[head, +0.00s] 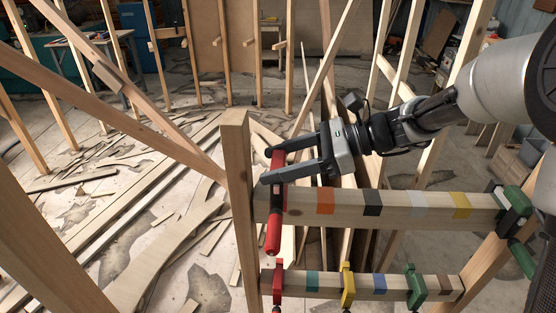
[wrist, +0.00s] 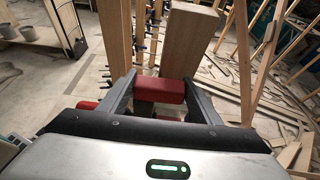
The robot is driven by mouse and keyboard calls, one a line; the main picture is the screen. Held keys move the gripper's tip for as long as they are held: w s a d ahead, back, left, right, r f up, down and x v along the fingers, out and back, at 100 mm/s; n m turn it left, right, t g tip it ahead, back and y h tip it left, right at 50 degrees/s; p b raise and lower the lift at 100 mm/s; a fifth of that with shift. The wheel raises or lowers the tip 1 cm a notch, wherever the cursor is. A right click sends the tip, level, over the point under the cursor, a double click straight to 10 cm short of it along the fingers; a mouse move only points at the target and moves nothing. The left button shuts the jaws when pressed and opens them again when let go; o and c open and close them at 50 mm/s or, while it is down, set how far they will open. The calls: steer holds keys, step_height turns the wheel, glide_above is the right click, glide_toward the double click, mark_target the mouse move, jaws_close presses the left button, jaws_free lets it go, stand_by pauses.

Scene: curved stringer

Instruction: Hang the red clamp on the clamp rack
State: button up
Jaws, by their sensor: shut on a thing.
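The red clamp (head: 273,232) hangs upright from my gripper (head: 273,166), its long red handle pointing down. My gripper is shut on its upper part. In the wrist view, a red part of the clamp (wrist: 158,90) sits between the two fingers. The clamp rack is a wooden frame with an upper beam (head: 340,208) and a lower beam (head: 325,284). The held clamp is at the left end of the upper beam, beside the left post (head: 237,180). I cannot tell whether it touches the beam; its jaw is partly hidden.
The upper beam has coloured bands and a black-and-green clamp (head: 512,207) at its right end. The lower beam carries another red clamp (head: 278,280), a yellow clamp (head: 347,285) and a green clamp (head: 415,286). Slanted timbers stand left; wood scraps (head: 110,170) litter the floor.

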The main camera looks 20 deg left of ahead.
steer(key=shift+f+b, duration=0.55)
steer(key=shift+f, duration=0.85)
steer(key=shift+f, duration=0.15)
steer(key=shift+f+b, duration=0.6)
steer(key=shift+f, duration=0.75)
steer(key=shift+f, duration=0.15)
steer(key=shift+f, duration=0.4)
steer(key=o, duration=1.8)
steer(key=shift+c, duration=0.2)
steer(key=v, duration=1.7)
steer(key=shift+d+b, duration=0.25)
steer(key=shift+b, duration=0.05)
